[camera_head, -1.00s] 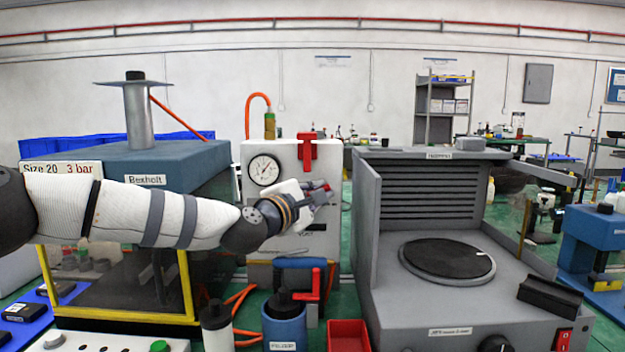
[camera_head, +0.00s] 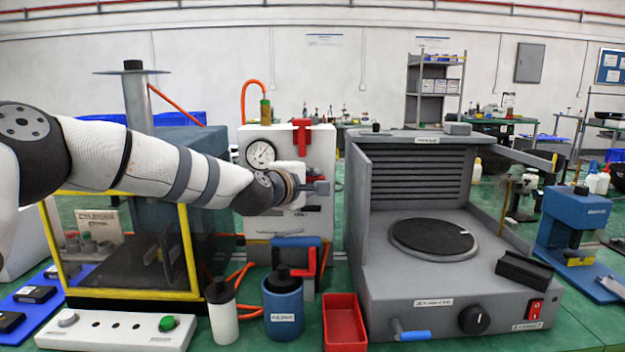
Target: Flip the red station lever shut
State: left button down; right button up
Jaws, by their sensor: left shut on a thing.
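The white station (camera_head: 320,215) with a round gauge (camera_head: 260,153) stands left of the centre. A red lever (camera_head: 302,134), T-shaped at the top, is upright on its upper front. My left gripper (camera_head: 320,188) is in front of the station's face, below that lever's visible stem. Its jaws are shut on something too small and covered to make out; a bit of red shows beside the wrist. A second red lever (camera_head: 311,262) stands on a blue-topped fixture (camera_head: 294,242) lower down, apart from the gripper. My right gripper is not in view.
A yellow-framed press (camera_head: 130,293) stands left, behind my arm. A grey machine with a dark round plate (camera_head: 433,236) stands right. A white bottle (camera_head: 222,312), a blue pot (camera_head: 284,305) and a red tray (camera_head: 344,322) fill the near front.

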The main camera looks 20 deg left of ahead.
pick_arm(q)
jog(key=c, duration=1.6)
grip_release()
jog(key=shift+c, duration=0.2)
jog(key=v, duration=1.2)
